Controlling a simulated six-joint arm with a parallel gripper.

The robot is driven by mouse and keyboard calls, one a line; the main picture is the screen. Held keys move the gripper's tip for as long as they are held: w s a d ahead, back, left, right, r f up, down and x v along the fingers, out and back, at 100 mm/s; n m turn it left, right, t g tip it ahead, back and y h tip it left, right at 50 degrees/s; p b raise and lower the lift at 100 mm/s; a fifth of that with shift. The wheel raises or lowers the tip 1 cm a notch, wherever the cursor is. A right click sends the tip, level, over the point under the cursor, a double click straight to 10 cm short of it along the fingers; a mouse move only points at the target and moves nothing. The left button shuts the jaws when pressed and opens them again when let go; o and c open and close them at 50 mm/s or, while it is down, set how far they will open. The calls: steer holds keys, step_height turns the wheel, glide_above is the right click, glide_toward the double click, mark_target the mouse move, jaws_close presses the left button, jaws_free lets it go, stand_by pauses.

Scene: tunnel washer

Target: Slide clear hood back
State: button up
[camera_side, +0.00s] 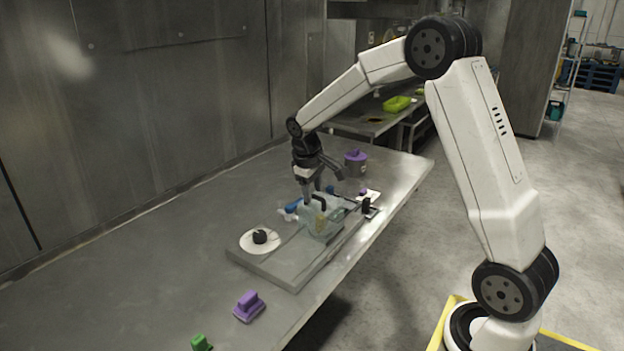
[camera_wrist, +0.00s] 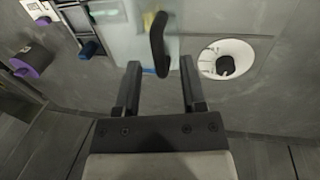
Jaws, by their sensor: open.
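The clear hood (camera_side: 322,226) stands on a flat grey base (camera_side: 285,268) on the metal table. It is see-through and faintly tinted, and it also shows in the wrist view (camera_wrist: 117,42). A curved black handle (camera_wrist: 157,45) sticks up from it. My gripper (camera_wrist: 160,66) is open, with one finger on each side of the handle's lower end as seen in the wrist view. Nothing is held. In the side view my gripper (camera_side: 314,194) points down just above the hood. Whether a finger touches the handle cannot be told.
A white disc with a black knob (camera_side: 260,237) lies on the base left of the hood. A purple pot (camera_side: 356,164) stands behind. A purple block (camera_side: 248,306) and a green block (camera_side: 200,343) lie near the front edge. The table's left part is clear.

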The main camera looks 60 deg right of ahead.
steer(key=shift+f, duration=0.25)
jaws_close()
stand_by(1.4)
